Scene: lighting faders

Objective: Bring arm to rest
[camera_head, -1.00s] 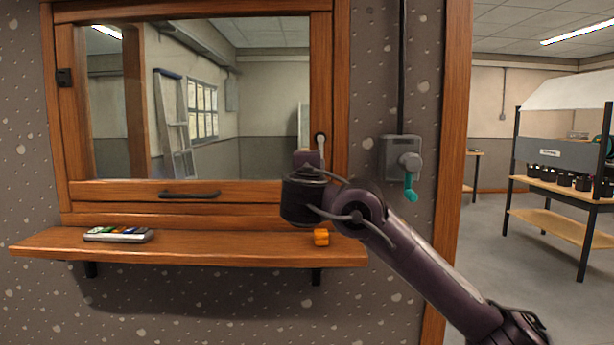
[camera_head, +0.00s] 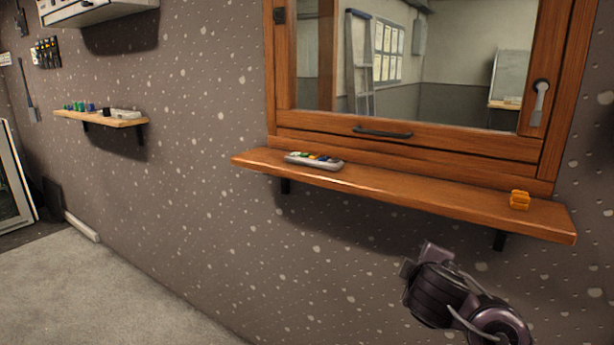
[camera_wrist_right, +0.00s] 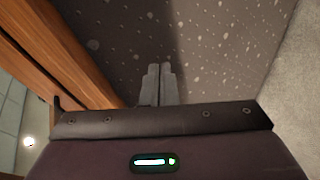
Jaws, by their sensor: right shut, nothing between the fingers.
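My right arm (camera_head: 455,300) shows in the head view at the lower right, dark purple, below the wooden shelf and apart from it. In the right wrist view my right gripper (camera_wrist_right: 158,80) has its two grey fingers together with nothing between them. Speckled wall lies beyond the fingertips. In the head view the fingers cannot be made out. My left arm and gripper are in neither view.
The wooden shelf (camera_head: 400,188) under the framed window holds a small fader box (camera_head: 314,161) and an orange block (camera_head: 519,200). A smaller shelf (camera_head: 100,119) with small items is at the left. Carpeted floor at the lower left is clear.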

